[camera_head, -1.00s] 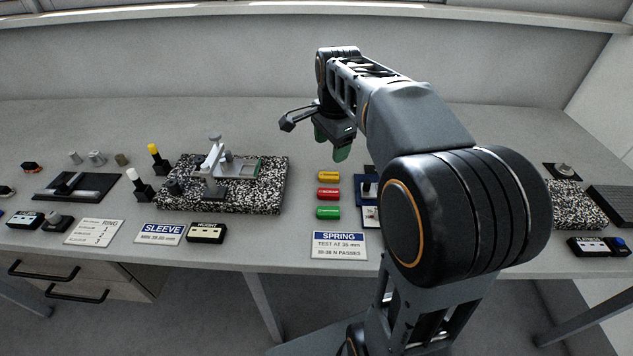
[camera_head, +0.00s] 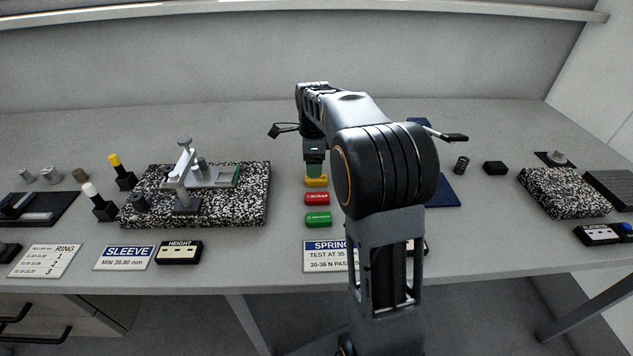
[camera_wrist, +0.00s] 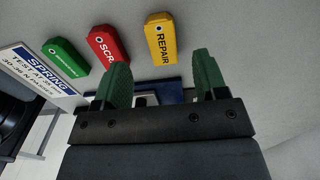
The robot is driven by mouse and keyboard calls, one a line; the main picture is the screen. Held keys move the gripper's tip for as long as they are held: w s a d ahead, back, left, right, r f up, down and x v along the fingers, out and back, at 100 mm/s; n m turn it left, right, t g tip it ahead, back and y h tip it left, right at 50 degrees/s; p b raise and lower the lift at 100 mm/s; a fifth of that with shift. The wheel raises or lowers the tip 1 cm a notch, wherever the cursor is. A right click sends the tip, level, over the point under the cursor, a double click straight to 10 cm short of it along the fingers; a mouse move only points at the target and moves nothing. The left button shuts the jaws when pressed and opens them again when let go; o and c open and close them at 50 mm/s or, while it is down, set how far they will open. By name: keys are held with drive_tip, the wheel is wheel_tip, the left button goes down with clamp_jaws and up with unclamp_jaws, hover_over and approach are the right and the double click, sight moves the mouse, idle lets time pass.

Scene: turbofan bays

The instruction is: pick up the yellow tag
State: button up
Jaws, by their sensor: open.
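The yellow tag (camera_head: 316,181) lies on the bench at the back of a column of three tags, partly covered by my gripper in the head view. In the wrist view the yellow tag (camera_wrist: 161,40) reads REPAIR and lies beyond the fingertips, between their lines. My gripper (camera_head: 314,168) is above the bench at the tag's far side, pointing down. In the wrist view my gripper (camera_wrist: 162,70) has its two green fingers apart with nothing between them.
A red tag (camera_head: 317,199) and a green tag (camera_head: 318,219) lie in front of the yellow one. The SPRING card (camera_head: 325,258) is nearer the edge. A speckled block with a gauge stand (camera_head: 245,205) stands left. My arm hides part of a blue mat (camera_head: 442,190).

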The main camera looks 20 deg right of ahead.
sight(316, 180)
drive_tip(key=shift+d+f+b, duration=0.1)
drive_tip(key=shift+f+b, duration=0.25)
drive_tip(key=shift+f, duration=2.3)
drive_tip(key=c, duration=1)
drive_tip(key=shift+r, duration=0.15)
